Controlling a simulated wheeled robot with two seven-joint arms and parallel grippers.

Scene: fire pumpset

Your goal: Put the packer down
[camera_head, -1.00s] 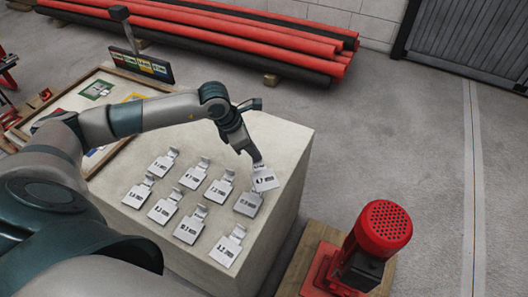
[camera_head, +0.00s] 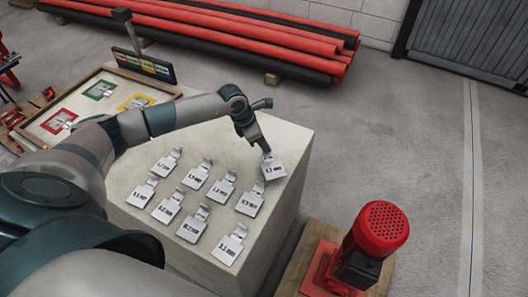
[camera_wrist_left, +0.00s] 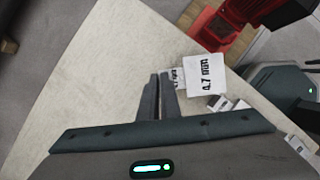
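The packer (camera_head: 273,168) is a small pale metal plate with a printed label. My left gripper (camera_head: 267,150) holds it over the right side of the pale block top (camera_head: 285,135). In the left wrist view, its label (camera_wrist_left: 207,75) reads 4.7 mm, and the gripper's two fingers (camera_wrist_left: 158,82) are close together beside it. The grip point itself is hard to see. I cannot tell whether the packer touches the block. Several similar packers (camera_head: 221,190) lie in rows on the block, left and in front of the held one. My right gripper is not in view.
A wooden-edged tray (camera_head: 88,75) at the back left holds red, green and yellow frames with plates. A red pump motor (camera_head: 378,230) stands at the front right. Red pipes (camera_head: 230,32) lie behind. The block's right back corner is bare.

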